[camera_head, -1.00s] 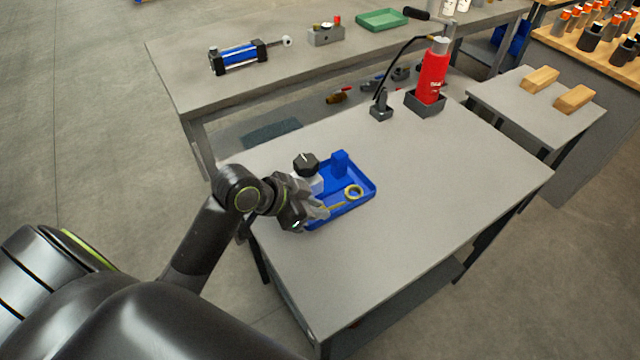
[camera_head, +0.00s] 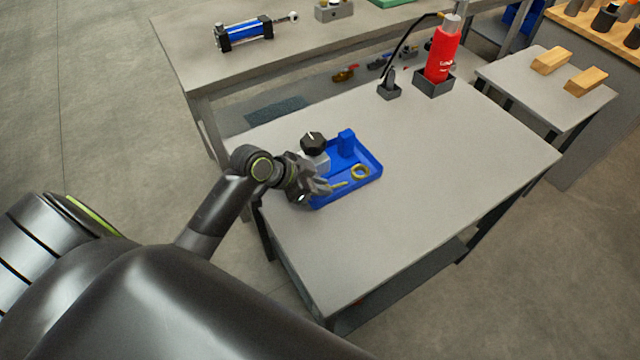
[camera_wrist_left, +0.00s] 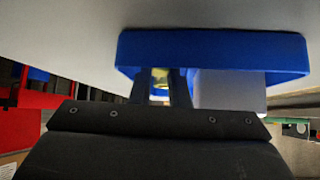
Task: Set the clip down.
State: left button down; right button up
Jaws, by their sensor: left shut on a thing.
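My left gripper (camera_head: 324,188) is at the near-left side of the blue tray (camera_head: 350,193) on the grey table. Its fingers are shut on a thin, brass-coloured piece, which I take to be the clip (camera_head: 340,184); it points over the tray floor. I cannot tell whether it touches the tray. A brass-coloured ring (camera_head: 359,171) lies in the tray just beyond it. In the left wrist view, a bit of yellow shows between the fingers (camera_wrist_left: 160,85), in front of the blue tray wall (camera_wrist_left: 215,48). My right gripper is not in view.
A red bottle (camera_head: 442,55) and a small dark holder (camera_head: 389,90) stand at the table's far side. The table right of the tray is clear.

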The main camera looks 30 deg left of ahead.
pick_arm(q)
jog(key=shift+f, duration=0.2)
jog(key=c, duration=1.7)
grip_release()
jog(key=shift+r, duration=0.3)
jog(key=v, duration=1.1)
jog(key=shift+s+a+r+p, duration=0.15)
jog(key=shift+s+r+p, duration=0.1)
jog(key=shift+r+p, duration=0.05)
